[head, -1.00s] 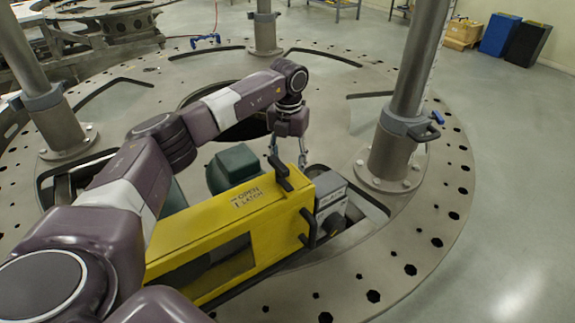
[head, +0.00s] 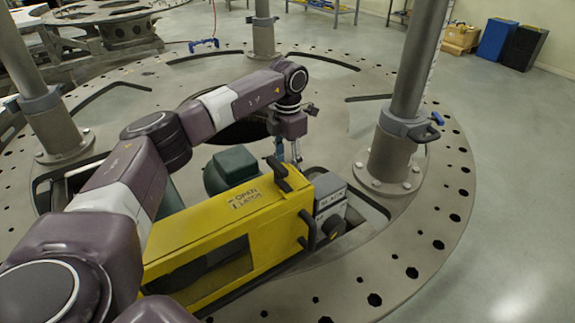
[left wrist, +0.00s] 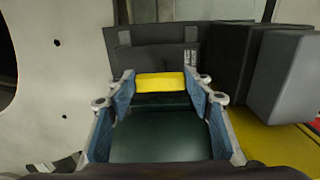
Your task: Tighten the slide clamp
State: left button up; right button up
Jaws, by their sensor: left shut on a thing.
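The yellow housing (head: 215,232) marked "OPEN LATCH" lies across the turret plate, with a black lever (head: 280,178) on its top. My left gripper (head: 288,153) reaches down just behind the lever, which partly hides its tips. In the left wrist view, the blue-padded fingers of my left gripper (left wrist: 160,90) stand apart, with a part showing yellow and black (left wrist: 159,82) between their tips. I take it to be the slide clamp, but cannot make out its shape. My right gripper is not in view.
A grey block (head: 328,192) with a black knob (head: 332,227) is at the housing's right end. A thick metal post (head: 398,125) rises at the right.

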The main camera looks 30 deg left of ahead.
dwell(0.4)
pick_arm(q)
jog(key=o, duration=1.2)
jog(key=shift+c, duration=0.2)
jog(key=shift+r, duration=0.1)
notch_tip(320, 180, up, 12)
